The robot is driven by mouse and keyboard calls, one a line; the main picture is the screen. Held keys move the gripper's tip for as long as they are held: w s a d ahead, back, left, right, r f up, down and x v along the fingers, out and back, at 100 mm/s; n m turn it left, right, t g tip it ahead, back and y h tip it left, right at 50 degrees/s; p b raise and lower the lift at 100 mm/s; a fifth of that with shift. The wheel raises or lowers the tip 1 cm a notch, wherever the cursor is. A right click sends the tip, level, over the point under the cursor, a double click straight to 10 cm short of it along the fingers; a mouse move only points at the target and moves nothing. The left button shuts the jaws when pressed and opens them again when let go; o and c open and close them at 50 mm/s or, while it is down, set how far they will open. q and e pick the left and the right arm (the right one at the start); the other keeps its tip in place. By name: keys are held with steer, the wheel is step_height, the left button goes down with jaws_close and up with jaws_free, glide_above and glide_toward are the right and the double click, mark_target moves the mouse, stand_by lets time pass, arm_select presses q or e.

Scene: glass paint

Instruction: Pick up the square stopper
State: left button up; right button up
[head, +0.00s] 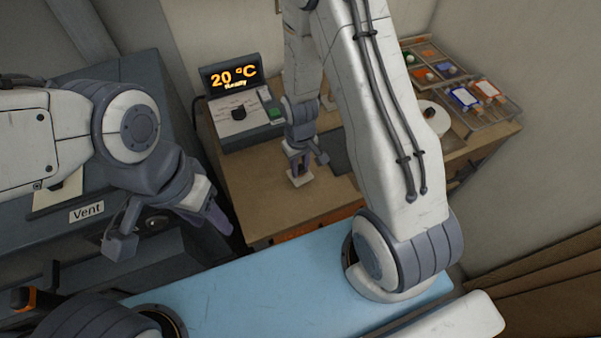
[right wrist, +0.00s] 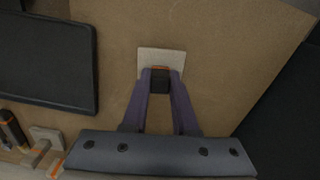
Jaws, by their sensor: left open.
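The square stopper (right wrist: 160,82), a small dark block with an orange edge, stands at a white square plate on the wooden bench in the right wrist view. My right gripper (right wrist: 160,74) has its two purple fingers close against both sides of the block. In the head view my right gripper (head: 299,166) points down over the white plate (head: 301,179), and the stopper is hard to make out between the fingers. My left gripper (head: 168,230) is open and empty at the left, in front of the dark cabinet, well away from the stopper.
A control box (head: 238,112) reading 20 °C stands at the bench's back left. A dark flat pad (right wrist: 45,62) lies beside the stopper. A rack (head: 470,95) with coloured items and a white roll (head: 432,118) are at the right. A cabinet marked Vent (head: 86,212) is at the left.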

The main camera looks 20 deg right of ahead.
mark_target(300, 166)
steer(key=shift+r, duration=0.1)
jaws_close()
steer(key=shift+r, duration=0.5)
step_height(300, 166, up, 2)
steer(key=shift+w+r+b, duration=0.1)
steer(key=shift+r+b, duration=0.15)
steer(key=shift+b, duration=0.45)
steer(key=s+d+r, duration=0.7)
steer(key=s+r, duration=0.2)
steer(key=r, duration=0.1)
steer(key=shift+s+r+b, duration=0.15)
steer(key=shift+s+b, duration=0.2)
